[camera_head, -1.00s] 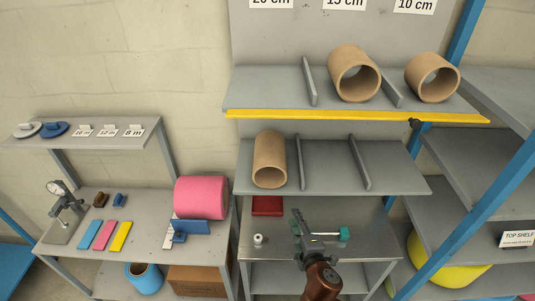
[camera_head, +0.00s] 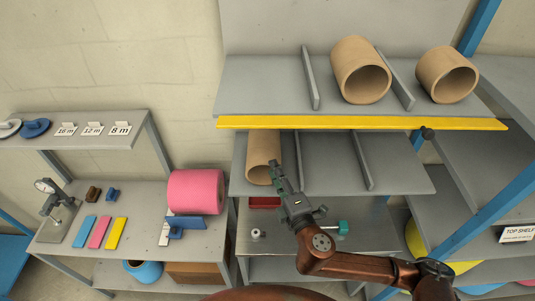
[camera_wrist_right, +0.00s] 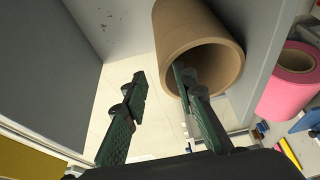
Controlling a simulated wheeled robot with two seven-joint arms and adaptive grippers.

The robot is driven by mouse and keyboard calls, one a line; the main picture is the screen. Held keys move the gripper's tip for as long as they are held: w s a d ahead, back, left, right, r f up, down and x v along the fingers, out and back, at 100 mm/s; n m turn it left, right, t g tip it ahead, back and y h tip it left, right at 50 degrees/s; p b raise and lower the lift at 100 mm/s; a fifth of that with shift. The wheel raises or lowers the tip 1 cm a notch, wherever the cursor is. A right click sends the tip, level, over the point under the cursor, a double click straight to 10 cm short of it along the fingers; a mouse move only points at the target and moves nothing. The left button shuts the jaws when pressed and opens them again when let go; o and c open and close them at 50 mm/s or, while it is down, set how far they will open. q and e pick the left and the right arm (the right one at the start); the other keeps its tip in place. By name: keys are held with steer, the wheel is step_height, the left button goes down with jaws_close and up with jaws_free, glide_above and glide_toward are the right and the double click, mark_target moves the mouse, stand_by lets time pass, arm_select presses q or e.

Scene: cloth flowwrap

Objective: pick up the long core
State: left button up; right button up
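The long core (camera_head: 262,150) is a brown cardboard tube lying in the left bay of the lower shelf, its open end facing me. My right gripper (camera_head: 277,174) is at the front right of that open end in the head view. In the right wrist view the core (camera_wrist_right: 195,28) is close, and my right gripper (camera_wrist_right: 160,88) has its fingers spread apart. The core's near-left rim appears between the fingers. One finger overlaps the opening; I cannot tell whether it is inside. No firm hold shows. My left gripper is not in view.
Two shorter cores (camera_head: 360,70) (camera_head: 447,74) lie on the upper shelf, above its yellow front edge (camera_head: 360,123). Upright dividers (camera_head: 361,160) split the lower shelf; its other bays are empty. A pink roll (camera_head: 196,191) sits on the left bench.

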mark_target(266, 157)
steer(key=p+x, duration=0.2)
steer(key=x, duration=0.4)
steer(key=shift+w+a, duration=0.25)
steer(key=shift+a, duration=0.05)
steer(key=shift+w+f+p, duration=0.1)
steer(key=shift+w+p, duration=0.05)
steer(key=shift+p, duration=0.15)
steer(key=c, duration=0.3)
jaws_close()
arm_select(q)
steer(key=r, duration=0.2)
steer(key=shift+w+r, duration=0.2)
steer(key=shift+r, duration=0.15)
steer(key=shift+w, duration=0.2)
